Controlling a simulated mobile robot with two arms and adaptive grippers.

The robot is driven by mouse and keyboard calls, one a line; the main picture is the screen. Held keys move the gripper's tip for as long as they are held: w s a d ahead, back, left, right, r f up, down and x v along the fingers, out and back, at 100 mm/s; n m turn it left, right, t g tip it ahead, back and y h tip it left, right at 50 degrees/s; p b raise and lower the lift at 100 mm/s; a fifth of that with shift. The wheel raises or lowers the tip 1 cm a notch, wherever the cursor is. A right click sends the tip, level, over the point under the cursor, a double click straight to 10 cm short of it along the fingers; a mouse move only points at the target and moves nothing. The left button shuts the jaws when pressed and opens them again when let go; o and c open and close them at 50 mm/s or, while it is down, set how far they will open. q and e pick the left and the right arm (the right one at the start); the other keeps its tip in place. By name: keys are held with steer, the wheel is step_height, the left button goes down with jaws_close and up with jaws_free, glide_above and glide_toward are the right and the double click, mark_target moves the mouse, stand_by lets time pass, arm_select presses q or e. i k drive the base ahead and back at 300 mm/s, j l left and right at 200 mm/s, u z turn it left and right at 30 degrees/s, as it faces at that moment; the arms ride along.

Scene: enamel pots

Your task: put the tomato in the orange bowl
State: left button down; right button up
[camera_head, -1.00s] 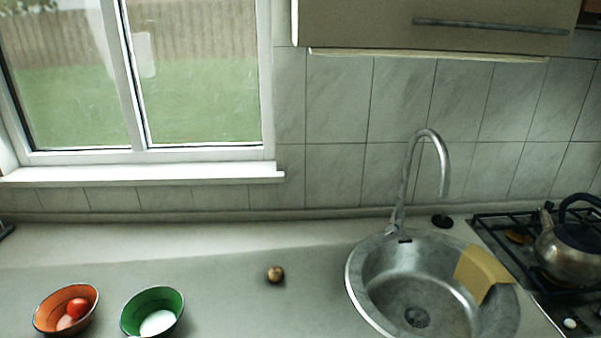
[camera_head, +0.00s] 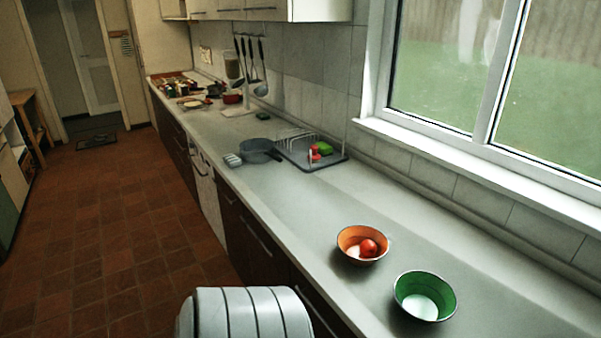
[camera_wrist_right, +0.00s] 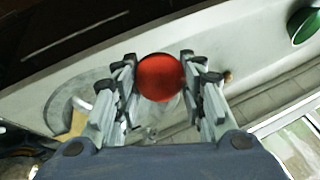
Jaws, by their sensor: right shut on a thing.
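My right gripper (camera_wrist_right: 160,80) is shut on a red round tomato (camera_wrist_right: 160,78) in the right wrist view, with fingers on both sides of it. The orange bowl (camera_head: 346,238) stands on the counter in the head view. The orange bowl is not seen in the right wrist view, and the held tomato is not seen in the head view. My left gripper is in neither view.
Farther along the counter are a dark pan (camera_head: 258,146) and a dish rack (camera_head: 312,158). The counter just beyond the orange bowl is clear.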

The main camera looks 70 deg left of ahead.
mark_target(352, 254)
steer(key=k+j+u, duration=0.15)
steer(key=j+u, duration=0.2)
steer(key=u, duration=0.15)
steer(key=k+j+u, duration=0.15)
steer(key=j+u, duration=0.2)
steer(key=u, duration=0.15)
steer(key=j+u, duration=0.6)
steer(key=j, duration=0.9)
steer(key=i+j, duration=0.15)
steer(key=i, duration=0.3)
